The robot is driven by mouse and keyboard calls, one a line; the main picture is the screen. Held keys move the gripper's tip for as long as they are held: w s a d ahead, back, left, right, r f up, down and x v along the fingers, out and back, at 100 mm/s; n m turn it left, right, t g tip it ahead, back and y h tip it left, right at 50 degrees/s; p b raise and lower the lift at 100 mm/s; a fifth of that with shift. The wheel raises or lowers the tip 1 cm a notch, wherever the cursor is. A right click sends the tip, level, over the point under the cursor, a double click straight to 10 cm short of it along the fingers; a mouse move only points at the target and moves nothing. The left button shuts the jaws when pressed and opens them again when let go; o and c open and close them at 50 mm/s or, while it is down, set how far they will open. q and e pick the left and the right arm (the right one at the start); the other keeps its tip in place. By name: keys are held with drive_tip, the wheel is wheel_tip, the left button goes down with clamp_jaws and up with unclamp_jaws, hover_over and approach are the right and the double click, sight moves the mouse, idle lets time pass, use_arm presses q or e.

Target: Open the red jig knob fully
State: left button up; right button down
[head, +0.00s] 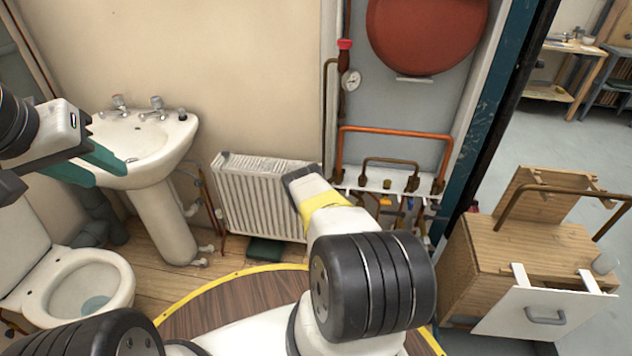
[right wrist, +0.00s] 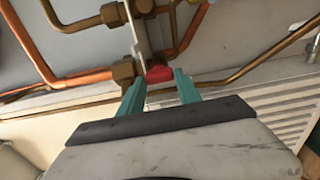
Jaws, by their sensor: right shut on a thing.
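The red knob (right wrist: 158,74) sits between the teal fingertips of my right gripper (right wrist: 158,82) in the right wrist view, against brass fittings. The gripper is shut on it. How far the knob is turned cannot be told. In the head view my right arm hides this gripper, and I cannot make out the held knob there. The copper pipework (head: 395,133) stands on a white ledge right of the arm. My left gripper (head: 110,179) is open and empty, in front of the washbasin, its teal fingers apart.
A washbasin (head: 170,150) and a toilet (head: 85,285) stand at the left. A white radiator (head: 260,195) is just left of my right arm. A red round vessel (head: 425,35) and a pressure gauge (head: 350,80) are above. A wooden cabinet (head: 460,270) stands at the right.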

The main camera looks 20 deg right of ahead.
drive_tip(key=c, duration=0.8)
unclamp_jaws()
drive_tip(key=shift+c, duration=0.2)
drive_tip(key=v, duration=0.8)
drive_tip(key=shift+d, duration=0.1)
